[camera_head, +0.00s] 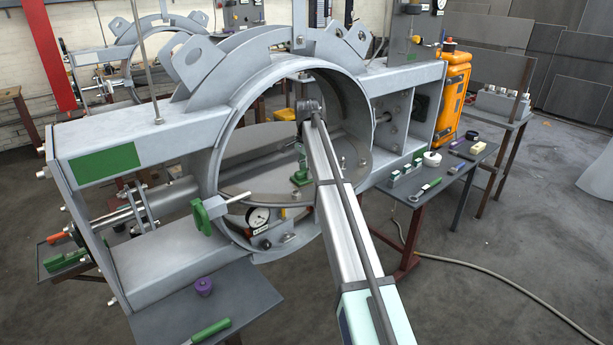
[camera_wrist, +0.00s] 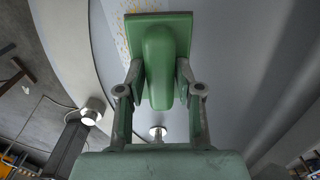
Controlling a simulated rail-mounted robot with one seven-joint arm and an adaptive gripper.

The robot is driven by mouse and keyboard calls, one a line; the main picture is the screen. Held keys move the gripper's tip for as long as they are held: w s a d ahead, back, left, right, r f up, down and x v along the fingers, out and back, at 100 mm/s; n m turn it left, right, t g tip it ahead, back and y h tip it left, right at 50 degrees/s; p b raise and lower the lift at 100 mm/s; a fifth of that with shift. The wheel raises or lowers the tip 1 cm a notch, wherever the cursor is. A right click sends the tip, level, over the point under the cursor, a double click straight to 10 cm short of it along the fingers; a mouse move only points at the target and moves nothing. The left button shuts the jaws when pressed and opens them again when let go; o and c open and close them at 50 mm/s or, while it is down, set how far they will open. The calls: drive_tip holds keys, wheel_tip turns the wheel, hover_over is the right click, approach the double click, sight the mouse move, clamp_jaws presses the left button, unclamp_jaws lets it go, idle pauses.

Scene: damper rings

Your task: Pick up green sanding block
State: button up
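The green sanding block (camera_wrist: 158,50) lies straight ahead in the wrist view, a flat plate with a long rounded grip along its middle. In the head view the green sanding block (camera_head: 300,178) shows small inside the big grey ring, at its lower inner wall. My gripper (camera_wrist: 161,78) has one finger on each side of the grip, tips very close to its sides. I cannot tell whether the fingers press on it. In the head view my gripper (camera_head: 303,148) points down just above the block, partly hidden by my arm.
The grey ring (camera_head: 228,150) surrounds the gripper, its curved wall close by. A green-handled clamp (camera_head: 209,211) and a dial gauge (camera_head: 258,217) sit at the ring's front lower edge. A side table (camera_head: 455,178) with small items stands right. A purple item (camera_head: 203,287) is on the front table.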

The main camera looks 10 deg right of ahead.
clamp_jaws()
